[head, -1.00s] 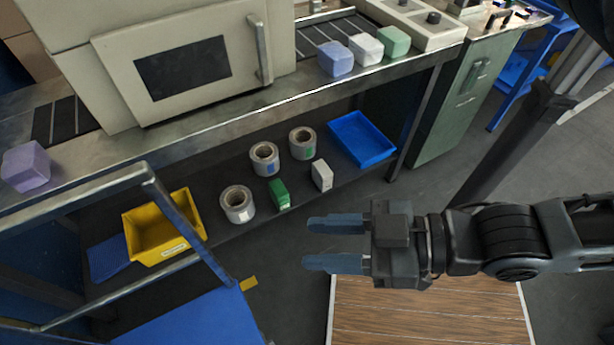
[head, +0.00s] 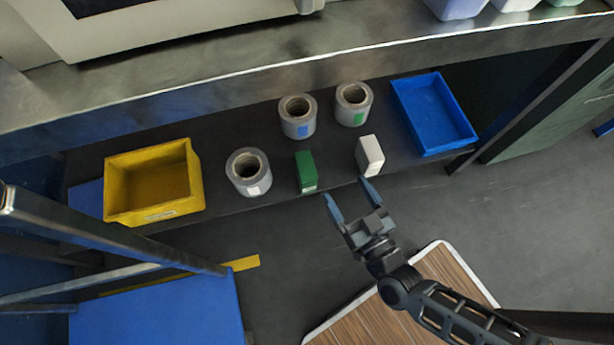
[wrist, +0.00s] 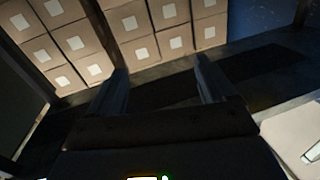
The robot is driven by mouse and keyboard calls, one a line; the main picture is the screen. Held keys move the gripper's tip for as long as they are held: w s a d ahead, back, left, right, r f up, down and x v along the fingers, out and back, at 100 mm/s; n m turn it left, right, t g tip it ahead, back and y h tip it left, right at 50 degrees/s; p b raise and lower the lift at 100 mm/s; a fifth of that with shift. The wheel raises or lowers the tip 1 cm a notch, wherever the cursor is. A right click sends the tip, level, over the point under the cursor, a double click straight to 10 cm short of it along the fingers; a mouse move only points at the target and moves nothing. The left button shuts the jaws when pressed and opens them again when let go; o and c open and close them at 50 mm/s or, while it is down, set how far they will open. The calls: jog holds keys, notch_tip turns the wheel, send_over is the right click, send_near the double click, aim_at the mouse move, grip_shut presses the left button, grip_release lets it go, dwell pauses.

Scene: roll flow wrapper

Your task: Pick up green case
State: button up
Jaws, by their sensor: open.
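The green case (head: 306,171) stands upright on the dark lower shelf, between a roll on its left and a white case (head: 369,156) on its right. My gripper (head: 346,194) is open and empty in the head view. Its fingers point up toward the shelf, in the picture just below and between the green and white cases, apart from both. In the wrist view my gripper (wrist: 163,88) also shows open with nothing between the fingers. The green case is not seen in the wrist view.
Rolls (head: 249,172), (head: 297,117) and (head: 353,104) stand around the case. A yellow bin (head: 112,190) is at left and a blue tray (head: 466,137) at right on the shelf. The metal worktop (head: 230,77) overhangs it. The wrist view shows stacked cartons (wrist: 131,22).

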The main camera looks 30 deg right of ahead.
aim_at(305, 165)
jog(key=w+f+h+b, duration=0.1)
jog(key=w+f+b, duration=0.1)
jog(key=w+f, duration=0.2)
jog(key=w+a+f+m+h+b, duration=0.1)
jog(key=w+f+b, duration=0.1)
jog(key=w+f, duration=0.2)
jog(key=w+a+f+h+b, duration=0.1)
jog(key=w+f+b, duration=0.2)
jog(key=f, duration=0.4)
jog(key=shift+w+m+g, duration=0.3)
jog(key=shift+w, duration=0.35)
jog(key=x, duration=0.1)
jog(key=b+x, duration=0.2)
jog(key=x, duration=0.1)
jog(key=shift+d+f, duration=0.25)
jog(key=shift+f, duration=0.15)
jog(key=shift+w+d+r, duration=0.1)
jog(key=shift+w+d, duration=0.1)
jog(key=shift+w, duration=0.35)
jog(key=shift+c, duration=0.4)
jog(key=c, duration=1)
jog(key=shift+c, duration=0.5)
